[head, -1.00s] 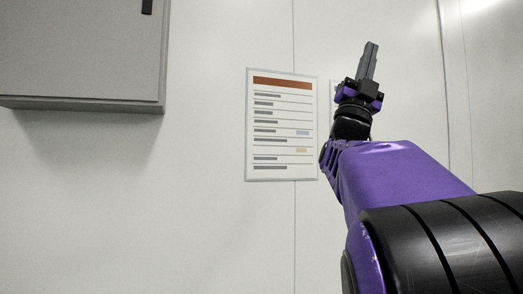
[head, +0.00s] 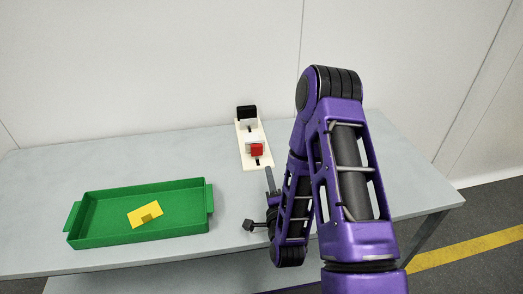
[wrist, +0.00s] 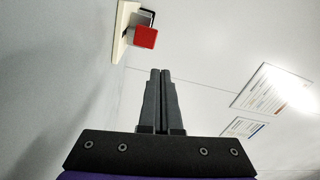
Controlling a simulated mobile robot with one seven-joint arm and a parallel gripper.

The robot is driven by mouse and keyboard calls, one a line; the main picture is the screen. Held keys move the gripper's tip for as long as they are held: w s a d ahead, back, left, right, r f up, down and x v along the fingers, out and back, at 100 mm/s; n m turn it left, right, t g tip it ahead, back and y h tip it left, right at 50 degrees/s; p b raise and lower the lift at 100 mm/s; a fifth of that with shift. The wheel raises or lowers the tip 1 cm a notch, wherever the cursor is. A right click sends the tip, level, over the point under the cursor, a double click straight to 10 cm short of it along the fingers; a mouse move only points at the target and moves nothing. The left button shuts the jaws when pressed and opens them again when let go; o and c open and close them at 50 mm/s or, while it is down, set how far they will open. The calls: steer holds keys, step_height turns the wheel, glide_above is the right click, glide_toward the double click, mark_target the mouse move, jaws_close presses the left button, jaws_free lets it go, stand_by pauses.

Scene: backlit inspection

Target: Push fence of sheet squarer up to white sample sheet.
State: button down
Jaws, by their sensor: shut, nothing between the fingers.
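The sheet squarer is a narrow cream base (head: 244,155) on the grey table, with a black block (head: 247,112) at its far end. A white piece, apparently the sample sheet (head: 249,125), stands just in front of the black block. A red-faced block, apparently the fence (head: 256,149), stands nearer me, with a visible gap between it and the white piece. My gripper (head: 269,178) is just in front of the base's near end, fingers together and empty. In the wrist view my gripper (wrist: 160,72) points ahead, and the red block (wrist: 145,37) is beyond and left of the fingertips.
A green tray (head: 90,238) with a yellow piece (head: 146,214) in it sits left on the table (head: 150,160). The table is clear between tray and squarer. A pale wall stands behind. Wall sheets (wrist: 270,92) show in the wrist view.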

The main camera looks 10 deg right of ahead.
mark_target(257, 150)
steer(key=s+f+m, duration=0.1)
steer(key=s+a, duration=0.1)
steer(key=shift+s+f+m+g, duration=0.35)
steer(key=shift+f+m+g, duration=0.05)
steer(key=shift+a, duration=0.15)
steer(key=w, duration=1.3)
steer(key=shift+w, duration=0.35)
steer(key=shift+w, duration=2.3)
steer(key=shift+s, duration=0.1)
